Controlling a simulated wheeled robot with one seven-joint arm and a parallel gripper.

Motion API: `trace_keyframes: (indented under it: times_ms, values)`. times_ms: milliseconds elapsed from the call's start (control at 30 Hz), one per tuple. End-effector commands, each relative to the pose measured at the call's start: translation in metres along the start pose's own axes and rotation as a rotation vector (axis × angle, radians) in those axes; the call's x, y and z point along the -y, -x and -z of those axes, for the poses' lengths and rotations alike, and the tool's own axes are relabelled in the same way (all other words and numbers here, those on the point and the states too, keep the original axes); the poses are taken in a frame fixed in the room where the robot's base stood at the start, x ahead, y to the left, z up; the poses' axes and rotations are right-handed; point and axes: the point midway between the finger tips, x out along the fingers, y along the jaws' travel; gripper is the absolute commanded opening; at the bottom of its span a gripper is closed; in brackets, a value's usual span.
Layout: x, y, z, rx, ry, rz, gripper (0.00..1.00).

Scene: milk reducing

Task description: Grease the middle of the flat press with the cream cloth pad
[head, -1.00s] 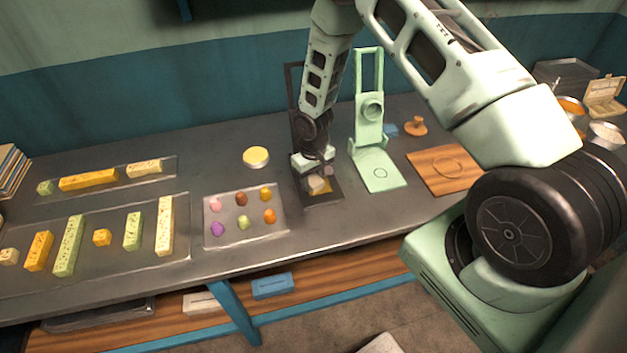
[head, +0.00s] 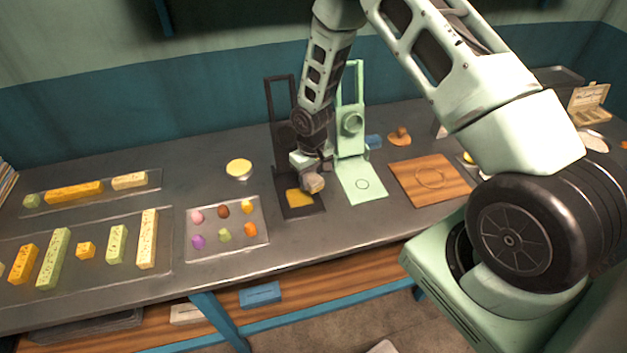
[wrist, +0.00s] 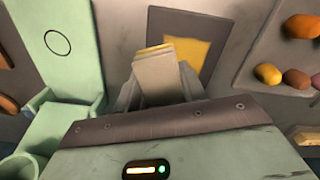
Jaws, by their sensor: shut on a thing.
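The dark flat press (head: 299,210) stands on the table with its back frame upright. A yellow patch (head: 299,198) covers the middle of its plate and also shows in the wrist view (wrist: 194,47). My gripper (head: 312,172) is shut on the cream cloth pad (head: 315,184), over the right edge of the plate. In the wrist view the pad (wrist: 158,78) points toward the plate and has a yellow edge at its tip. The pad overlaps the patch's edge in that view; I cannot tell whether it touches the plate.
A pale green press (head: 362,195) with a circle mark stands close on the right. A wooden board (head: 432,195) lies beyond it. A tray of coloured pieces (head: 227,246) lies to the left, and a round yellow-topped tin (head: 239,168) stands behind it.

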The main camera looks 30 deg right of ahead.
Motion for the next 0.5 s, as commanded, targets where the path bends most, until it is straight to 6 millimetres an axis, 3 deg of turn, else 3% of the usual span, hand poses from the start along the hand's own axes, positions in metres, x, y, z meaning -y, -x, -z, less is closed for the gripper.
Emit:
trace_keyframes:
  times_ms: [300, 500]
  values:
    - [0.004, 0.031, 0.004, -0.001, 0.001, 0.0, 0.2]
    - [0.004, 0.036, 0.005, 0.0, 0.002, 0.0, 0.2]
